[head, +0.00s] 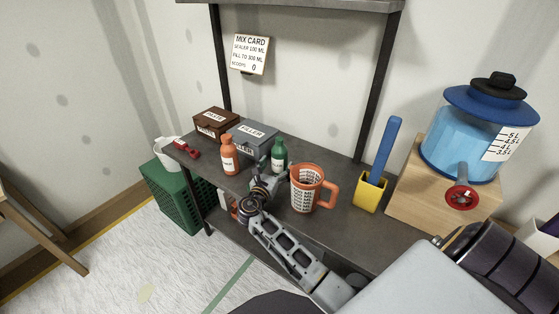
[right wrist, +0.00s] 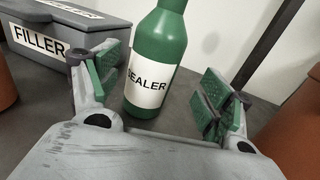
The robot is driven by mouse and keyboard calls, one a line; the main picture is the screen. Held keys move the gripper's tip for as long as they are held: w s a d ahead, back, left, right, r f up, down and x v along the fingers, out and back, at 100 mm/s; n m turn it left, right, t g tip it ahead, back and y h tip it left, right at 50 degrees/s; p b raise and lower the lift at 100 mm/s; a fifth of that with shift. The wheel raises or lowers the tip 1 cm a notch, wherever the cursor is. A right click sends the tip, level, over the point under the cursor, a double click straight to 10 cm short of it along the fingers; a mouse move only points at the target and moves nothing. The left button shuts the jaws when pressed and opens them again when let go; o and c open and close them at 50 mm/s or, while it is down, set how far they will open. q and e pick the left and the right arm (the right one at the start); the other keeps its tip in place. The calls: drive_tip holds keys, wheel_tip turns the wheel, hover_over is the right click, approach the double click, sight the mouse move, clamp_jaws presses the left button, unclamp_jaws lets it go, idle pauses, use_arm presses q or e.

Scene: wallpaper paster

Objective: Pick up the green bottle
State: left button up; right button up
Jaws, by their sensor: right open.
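The green bottle (head: 279,155) stands upright on the dark shelf top, between the grey filler box and the orange measuring jug. In the right wrist view the green bottle (right wrist: 160,55), with a white label reading SEALER, stands between and just ahead of my right gripper's open fingers. My right gripper (head: 268,181) is open and low over the shelf, right in front of the bottle. In the right wrist view the fingers with green pads (right wrist: 160,95) sit apart on either side of it, with a gap on each side. My left gripper is not in view.
An orange bottle (head: 229,155) stands left, with the grey filler box (head: 252,138) behind and a brown box (head: 214,122) further left. The orange-handled jug (head: 305,189) is close on the right. A yellow holder (head: 369,194) and blue dispenser (head: 470,145) stand further right.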

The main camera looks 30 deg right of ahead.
sight(277, 163)
drive_tip(key=shift+w+d, duration=0.1)
drive_tip(key=shift+w, duration=0.05)
drive_tip(key=shift+w+d+f, duration=0.1)
drive_tip(key=shift+w+d, duration=0.3)
drive_tip(key=shift+w, duration=0.05)
drive_tip(key=shift+x, duration=1.85)
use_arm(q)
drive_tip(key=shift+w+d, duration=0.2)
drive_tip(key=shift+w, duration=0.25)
use_arm(e)
drive_tip(key=shift+w+a+f, duration=0.1)
drive_tip(key=shift+w+a, duration=0.05)
drive_tip(key=shift+w, duration=0.05)
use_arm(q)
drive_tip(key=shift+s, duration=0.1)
use_arm(e)
drive_tip(key=shift+c, duration=0.5)
drive_tip(key=c, duration=1.3)
